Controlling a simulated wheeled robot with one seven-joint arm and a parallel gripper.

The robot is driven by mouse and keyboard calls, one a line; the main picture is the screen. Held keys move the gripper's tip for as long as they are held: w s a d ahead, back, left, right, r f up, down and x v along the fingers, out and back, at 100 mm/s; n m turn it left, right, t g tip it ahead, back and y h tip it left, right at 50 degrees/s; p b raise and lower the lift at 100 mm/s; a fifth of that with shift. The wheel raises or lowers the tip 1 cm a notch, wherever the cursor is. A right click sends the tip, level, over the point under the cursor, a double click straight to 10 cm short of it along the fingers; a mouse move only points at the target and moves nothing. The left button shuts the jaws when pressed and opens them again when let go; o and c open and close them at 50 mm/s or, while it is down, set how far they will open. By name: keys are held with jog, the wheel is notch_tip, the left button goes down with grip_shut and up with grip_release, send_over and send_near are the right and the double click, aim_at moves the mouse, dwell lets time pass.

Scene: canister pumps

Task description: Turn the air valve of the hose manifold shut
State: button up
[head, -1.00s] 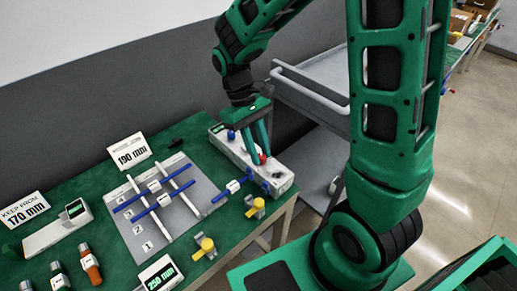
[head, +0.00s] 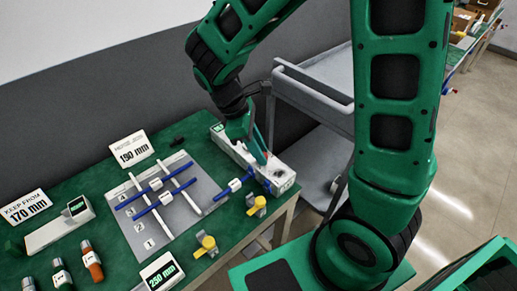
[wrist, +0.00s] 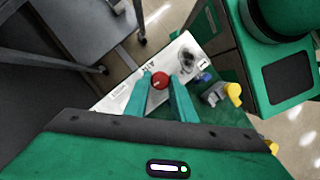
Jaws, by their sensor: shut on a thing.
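The hose manifold is a long white box (head: 281,178) on the right part of the green table. In the wrist view its white top (wrist: 124,91) carries printed lettering that looks like "AIR" beside a round red knob (wrist: 160,80), the air valve. My gripper (wrist: 162,86) has its two teal fingers on either side of the red knob and is shut on it. How far the valve is turned cannot be told.
Yellow-handled fittings (head: 206,243) stand near the table's front edge. A grey board with blue and white bars (head: 150,205) lies left of the manifold. A grey cart (head: 318,95) stands behind. Signs and several bottles (head: 91,262) are at the left.

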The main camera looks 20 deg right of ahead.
jog(key=shift+w+d, duration=0.1)
jog(key=shift+w, duration=0.05)
dwell(0.4)
jog(key=o, duration=1)
jog(key=v, duration=1.1)
jog(key=shift+f, duration=0.1)
jog(key=s+d+m+y, duration=0.1)
jog(key=s+d+m, duration=0.5)
jog(key=d, duration=0.1)
jog(key=s+d+m+t+y, duration=0.1)
jog(key=s+d+m, duration=0.5)
jog(key=d, duration=0.1)
jog(key=s+d+m+t+y, duration=0.1)
jog(key=s+d+m+y, duration=0.1)
jog(key=s+d+m, duration=0.4)
jog(key=shift+s+d+m, duration=0.1)
jog(key=shift+d+m, duration=0.3)
jog(key=shift+d, duration=0.7)
